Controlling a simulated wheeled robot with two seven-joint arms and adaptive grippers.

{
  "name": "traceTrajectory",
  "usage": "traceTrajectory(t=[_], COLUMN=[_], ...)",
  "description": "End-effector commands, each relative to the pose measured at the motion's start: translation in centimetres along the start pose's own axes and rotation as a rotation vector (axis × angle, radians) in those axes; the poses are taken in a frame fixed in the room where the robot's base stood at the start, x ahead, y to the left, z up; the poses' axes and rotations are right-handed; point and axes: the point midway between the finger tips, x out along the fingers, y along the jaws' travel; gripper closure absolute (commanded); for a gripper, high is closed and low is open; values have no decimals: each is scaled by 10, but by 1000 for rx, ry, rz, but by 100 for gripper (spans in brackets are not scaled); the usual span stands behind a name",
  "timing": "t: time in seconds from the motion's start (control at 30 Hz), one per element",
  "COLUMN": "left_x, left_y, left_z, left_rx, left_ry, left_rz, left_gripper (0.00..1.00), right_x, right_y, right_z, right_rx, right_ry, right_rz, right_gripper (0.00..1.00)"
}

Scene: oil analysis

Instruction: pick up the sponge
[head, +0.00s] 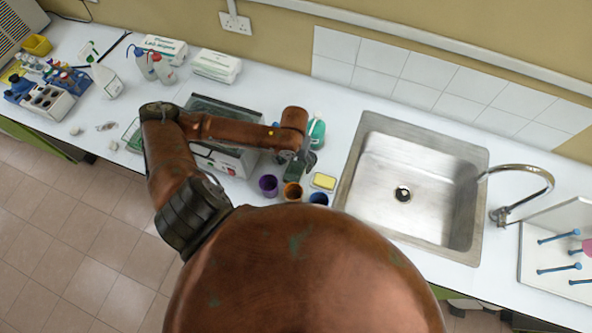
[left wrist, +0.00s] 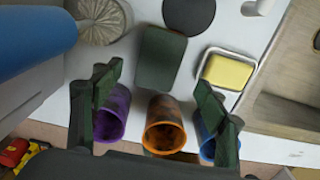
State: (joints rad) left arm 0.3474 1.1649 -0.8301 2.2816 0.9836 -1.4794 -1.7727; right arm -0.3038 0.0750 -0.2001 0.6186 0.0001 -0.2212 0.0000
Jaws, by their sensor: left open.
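A dark green rectangular block (left wrist: 161,57), which looks like a sponge, lies flat on the white counter in the left wrist view. A yellow block (left wrist: 228,72) lies to its right in a small white dish (left wrist: 204,63); whether it is a sponge or soap I cannot tell. The yellow block also shows in the head view (head: 324,181), left of the sink. My left gripper (left wrist: 160,77) is open and empty, its two fingers spread either side of the green block's near end in the picture. In the head view the left gripper (head: 305,160) hangs over this spot. My right gripper is not visible.
Purple (left wrist: 111,112), orange (left wrist: 164,124) and blue (left wrist: 208,140) cups stand in a row close to the fingers. A teal bottle (head: 317,133) stands behind. The steel sink (head: 372,150) is to the right, and a grey-topped box (head: 235,108) is to the left.

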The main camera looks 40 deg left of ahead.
Motion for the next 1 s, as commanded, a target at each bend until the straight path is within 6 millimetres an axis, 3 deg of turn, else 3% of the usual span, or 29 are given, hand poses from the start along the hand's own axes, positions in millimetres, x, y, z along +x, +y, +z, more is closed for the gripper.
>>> traceTrajectory(t=[0.43, 0.7, 1.0], left_x=[54, 57, 57], left_y=[2, 3, 3], left_z=[1, 2, 2], left_rx=[-2, 0, 0], left_ry=[0, -2, -2], left_rz=[0, 0, 0], left_gripper=[33, 33, 53], right_x=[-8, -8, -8], right_y=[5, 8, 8], right_z=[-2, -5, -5], right_rx=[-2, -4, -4], right_ry=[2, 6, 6], right_rz=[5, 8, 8], right_gripper=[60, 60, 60])
